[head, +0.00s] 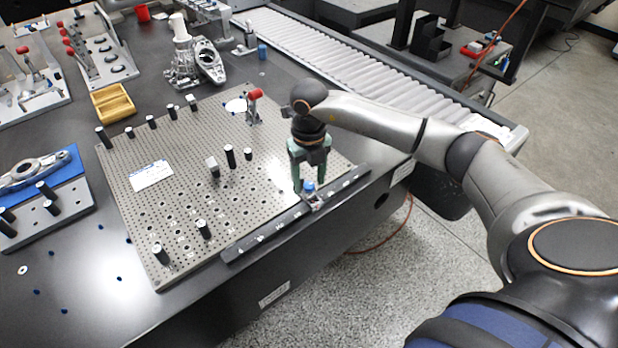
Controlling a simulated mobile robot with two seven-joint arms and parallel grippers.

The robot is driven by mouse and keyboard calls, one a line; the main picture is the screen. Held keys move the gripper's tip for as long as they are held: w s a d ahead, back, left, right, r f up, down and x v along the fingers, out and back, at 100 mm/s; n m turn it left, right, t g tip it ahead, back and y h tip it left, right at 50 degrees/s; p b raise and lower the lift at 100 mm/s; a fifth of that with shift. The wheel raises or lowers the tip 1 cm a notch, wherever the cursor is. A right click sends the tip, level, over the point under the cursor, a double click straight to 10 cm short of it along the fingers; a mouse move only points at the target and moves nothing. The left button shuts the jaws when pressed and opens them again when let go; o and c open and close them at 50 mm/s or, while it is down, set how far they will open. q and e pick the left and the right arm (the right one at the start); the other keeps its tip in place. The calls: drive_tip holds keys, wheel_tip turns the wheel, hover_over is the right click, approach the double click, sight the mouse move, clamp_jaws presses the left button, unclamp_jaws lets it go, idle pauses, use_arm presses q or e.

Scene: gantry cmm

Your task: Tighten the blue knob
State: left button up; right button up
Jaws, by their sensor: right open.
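The blue knob (309,187) sits on a small metal block on the dark rail (270,229) along the near right edge of the perforated fixture plate (185,205). My right gripper (308,178) points down above the knob, with its green fingers apart. One finger is left of the knob and the other is to its upper right. Whether the fingers touch the knob cannot be told from here. My left gripper is not in view.
A red-tipped toggle clamp (254,104) stands on the plate behind my right gripper. Several dark posts and a small metal block (212,166) stand on the plate. A yellow tray (112,104) lies behind it. A roller conveyor (330,55) runs behind my right arm.

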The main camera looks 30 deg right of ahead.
drive_tip(key=shift+c, duration=0.4)
clamp_jaws()
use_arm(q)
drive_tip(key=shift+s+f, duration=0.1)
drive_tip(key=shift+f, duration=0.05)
use_arm(e)
drive_tip(key=m+p, duration=0.1)
drive_tip(key=m, duration=0.1)
drive_tip(key=shift+r+m, duration=0.15)
drive_tip(key=shift+m, duration=0.15)
drive_tip(key=shift+m+p, duration=0.45)
drive_tip(key=shift+m, duration=0.35)
drive_tip(key=shift+c, duration=0.4)
unclamp_jaws()
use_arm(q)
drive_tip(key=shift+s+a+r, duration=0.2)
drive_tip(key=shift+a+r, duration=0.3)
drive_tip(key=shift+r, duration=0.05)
use_arm(e)
drive_tip(key=shift+o, duration=0.8)
